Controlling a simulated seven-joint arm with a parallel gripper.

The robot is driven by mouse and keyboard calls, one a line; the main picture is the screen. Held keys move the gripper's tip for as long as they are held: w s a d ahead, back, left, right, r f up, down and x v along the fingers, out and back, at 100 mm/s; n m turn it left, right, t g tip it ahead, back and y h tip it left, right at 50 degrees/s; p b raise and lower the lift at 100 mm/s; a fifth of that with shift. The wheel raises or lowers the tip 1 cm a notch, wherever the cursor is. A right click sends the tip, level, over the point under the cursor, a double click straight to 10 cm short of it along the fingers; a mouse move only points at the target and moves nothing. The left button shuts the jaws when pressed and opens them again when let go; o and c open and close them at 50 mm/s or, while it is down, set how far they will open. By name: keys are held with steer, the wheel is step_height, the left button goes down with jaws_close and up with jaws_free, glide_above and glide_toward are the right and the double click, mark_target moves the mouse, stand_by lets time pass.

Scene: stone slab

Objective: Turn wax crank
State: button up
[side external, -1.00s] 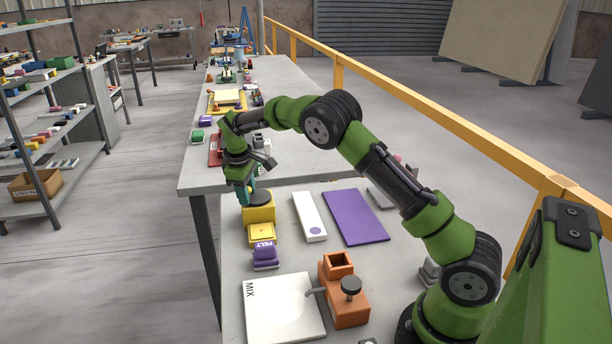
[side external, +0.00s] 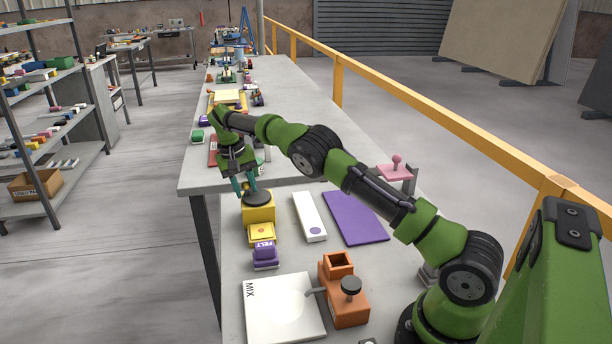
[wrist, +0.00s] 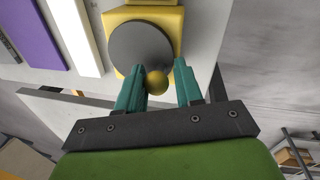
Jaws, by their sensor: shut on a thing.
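The wax crank is a dark round disc (side external: 257,198) on top of a yellow block (side external: 260,214), near the slab's far left edge. In the wrist view the disc (wrist: 141,48) sits on the yellow block (wrist: 172,16), with a small gold ball knob (wrist: 157,83) by its rim. My gripper (side external: 243,187) is at the far left side of the disc, tilted. The knob is hard to make out in the side view.
A purple FELT block (side external: 265,254) stands in front of the yellow block. A white bar (side external: 309,214) and a purple sheet (side external: 355,217) lie to the right. An orange device (side external: 343,297) and a white MIX panel (side external: 283,308) are nearer. Another grey table (side external: 300,165) adjoins behind.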

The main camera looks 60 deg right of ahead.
steer(key=shift+d+r+m+g+y, duration=0.1)
steer(key=shift+d+m, duration=0.2)
steer(key=shift+m, duration=0.4)
steer(key=shift+d+f+m+g+y, duration=0.1)
steer(key=shift+d+m, duration=0.25)
steer(key=shift+m, duration=0.35)
steer(key=shift+d+r+m+g+y, duration=0.1)
steer(key=shift+d+m, duration=0.2)
steer(key=shift+m, duration=0.4)
steer(key=shift+s, duration=0.1)
steer(key=o, duration=0.9)
steer(key=shift+c, duration=0.2)
steer(key=shift+a, duration=0.25)
steer(key=shift+a, duration=0.1)
